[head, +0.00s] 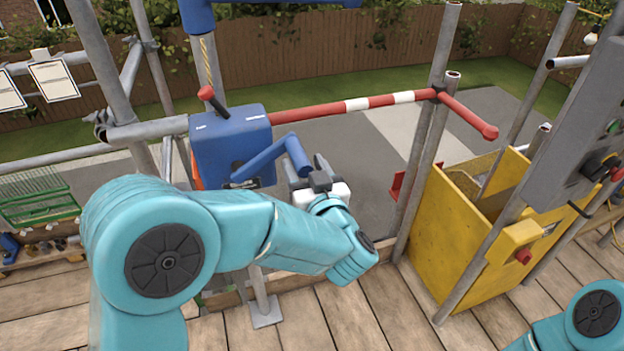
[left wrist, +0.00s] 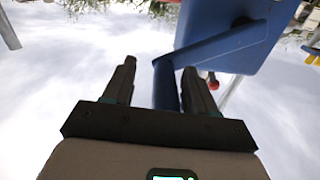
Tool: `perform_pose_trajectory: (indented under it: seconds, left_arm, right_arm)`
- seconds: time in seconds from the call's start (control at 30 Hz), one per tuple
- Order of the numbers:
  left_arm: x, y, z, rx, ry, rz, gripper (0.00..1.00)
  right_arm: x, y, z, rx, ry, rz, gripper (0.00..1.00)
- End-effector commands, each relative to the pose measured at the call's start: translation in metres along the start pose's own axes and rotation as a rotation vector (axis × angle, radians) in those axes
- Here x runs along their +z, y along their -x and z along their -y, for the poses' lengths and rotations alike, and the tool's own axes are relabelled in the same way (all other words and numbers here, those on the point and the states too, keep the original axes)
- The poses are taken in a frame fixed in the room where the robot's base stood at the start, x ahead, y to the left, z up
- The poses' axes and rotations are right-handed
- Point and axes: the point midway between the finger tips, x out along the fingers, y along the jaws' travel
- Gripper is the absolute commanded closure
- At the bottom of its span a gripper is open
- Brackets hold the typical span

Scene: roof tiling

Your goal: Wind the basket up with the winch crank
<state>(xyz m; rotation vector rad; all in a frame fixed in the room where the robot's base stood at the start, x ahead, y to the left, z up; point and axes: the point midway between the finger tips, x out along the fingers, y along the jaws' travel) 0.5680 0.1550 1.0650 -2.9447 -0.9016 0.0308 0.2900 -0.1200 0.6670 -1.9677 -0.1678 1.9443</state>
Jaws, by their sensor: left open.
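The blue winch box (head: 235,148) is mounted on a scaffold pole; a red-tipped lever (head: 207,94) stands at its top. The winch crank (head: 265,158) is a blue arm angled up to the right, with a blue grip bending down at its end. My left gripper (head: 309,168) is open at that grip. In the left wrist view the crank's grip (left wrist: 165,86) shows between the spread fingers of the left gripper (left wrist: 158,66), nearer the right one. I cannot tell whether they touch. My right gripper is out of view.
A red and white bar (head: 370,103) runs behind the winch. A yellow bin (head: 450,235) stands at the right, beside a grey control panel (head: 575,140). A green crate (head: 38,195) is at the left. Scaffold poles rise around the plank deck (head: 370,315).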

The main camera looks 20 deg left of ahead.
Motion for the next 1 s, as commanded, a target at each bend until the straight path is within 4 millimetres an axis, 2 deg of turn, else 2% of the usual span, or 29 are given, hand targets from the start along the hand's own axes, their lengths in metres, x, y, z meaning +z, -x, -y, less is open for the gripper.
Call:
perform_pose_trajectory:
  seconds: [0.17, 0.4, 0.6, 0.8, 1.0]
  left_arm:
    - [0.001, 0.028, -0.001, 0.006, -0.001, -0.001, 0.43]
    - [0.001, 0.093, -0.002, 0.008, 0.0, -0.002, 0.43]
    - [0.001, 0.137, -0.001, 0.006, -0.001, -0.002, 0.43]
    - [0.001, 0.158, 0.0, 0.002, 0.0, 0.0, 0.43]
    - [0.0, 0.162, 0.0, 0.001, -0.001, 0.001, 0.43]
  right_arm:
    - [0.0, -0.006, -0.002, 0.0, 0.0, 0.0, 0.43]
    - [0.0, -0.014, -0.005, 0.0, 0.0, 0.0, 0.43]
    - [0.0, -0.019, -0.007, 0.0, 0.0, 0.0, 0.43]
    - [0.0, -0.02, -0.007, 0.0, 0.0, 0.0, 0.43]
    - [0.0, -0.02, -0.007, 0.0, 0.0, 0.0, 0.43]
